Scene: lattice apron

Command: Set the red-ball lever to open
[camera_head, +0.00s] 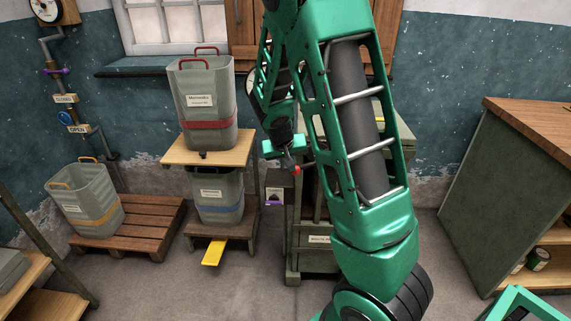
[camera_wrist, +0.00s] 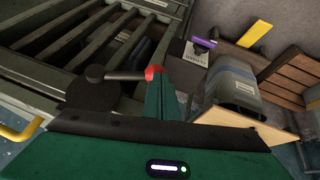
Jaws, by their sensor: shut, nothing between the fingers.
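The red ball (camera_head: 297,170) of the lever shows just below my gripper (camera_head: 284,148) in the head view. In the wrist view the red ball (camera_wrist: 151,73) tips a dark rod (camera_wrist: 122,75) that runs left to a round dark hub (camera_wrist: 93,84). My gripper (camera_wrist: 162,98) is shut and empty, its green fingers right beside the ball. I cannot tell whether they touch it. The lever's mount is mostly hidden behind my arm in the head view.
A slatted dark green frame (camera_head: 312,262) stands behind my arm. To its left a wooden stand (camera_head: 246,154) holds a grey bin (camera_head: 205,105) above another (camera_head: 218,195). A purple handle (camera_head: 273,203) is close by. A yellow pedal (camera_head: 213,252) sticks out below. Floor in front is clear.

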